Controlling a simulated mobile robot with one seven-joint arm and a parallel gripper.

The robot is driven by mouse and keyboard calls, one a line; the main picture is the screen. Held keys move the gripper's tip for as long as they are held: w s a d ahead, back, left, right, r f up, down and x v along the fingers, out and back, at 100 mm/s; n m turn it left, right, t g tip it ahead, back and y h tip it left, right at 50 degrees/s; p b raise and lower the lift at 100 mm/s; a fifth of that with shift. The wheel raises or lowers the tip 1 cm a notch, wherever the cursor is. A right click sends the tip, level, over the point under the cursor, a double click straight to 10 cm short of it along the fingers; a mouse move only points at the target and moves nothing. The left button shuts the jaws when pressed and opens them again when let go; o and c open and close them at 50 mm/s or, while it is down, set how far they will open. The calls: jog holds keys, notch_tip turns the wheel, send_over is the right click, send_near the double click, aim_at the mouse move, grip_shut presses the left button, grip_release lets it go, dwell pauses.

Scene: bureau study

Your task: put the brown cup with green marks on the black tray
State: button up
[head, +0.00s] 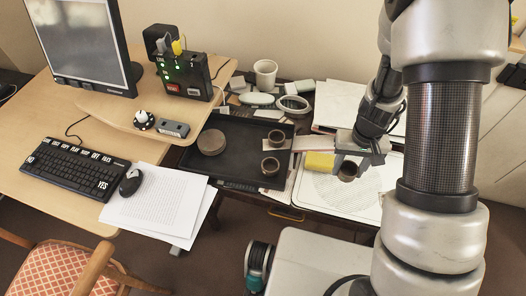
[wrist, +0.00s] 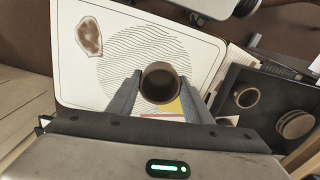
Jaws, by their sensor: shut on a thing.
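My gripper (head: 352,163) is shut on a brown cup (head: 347,173), held above a white board with a lined circle. In the wrist view the cup (wrist: 160,82) sits upright between the two fingers, its dark inside facing the camera. I cannot make out green marks on it. The black tray (head: 238,168) lies to the left of my gripper in the head view, and at the right edge of the wrist view (wrist: 272,92). Two other brown cups, one farther back (head: 276,137) and one nearer (head: 270,166), and a flat round brown piece (head: 211,142) are on the tray.
A yellow block (head: 320,162) lies between the tray and my gripper. The white board (head: 340,200) is below the gripper. Behind the tray stand a white cup (head: 265,74) and several small white items. Papers (head: 160,205) lie left of the tray. The tray's middle has free room.

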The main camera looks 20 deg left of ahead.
jog(key=w+a+f+n+b, duration=0.2)
jog(key=w+a+n+b, duration=0.15)
jog(key=a, duration=0.45)
jog(key=r+n+b, duration=0.2)
jog(key=n+b, duration=0.7)
jog(key=n, duration=0.5)
send_over(247, 152)
notch_tip(247, 152, down, 9)
jog(key=shift+w+f+b, duration=0.1)
jog(key=shift+f+b, duration=0.05)
jog(key=shift+b, duration=0.75)
jog(key=shift+f, duration=0.15)
jog(key=o, duration=1.1)
notch_tip(247, 152, up, 12)
jog(key=p, duration=0.2)
jog(key=shift+p, duration=0.4)
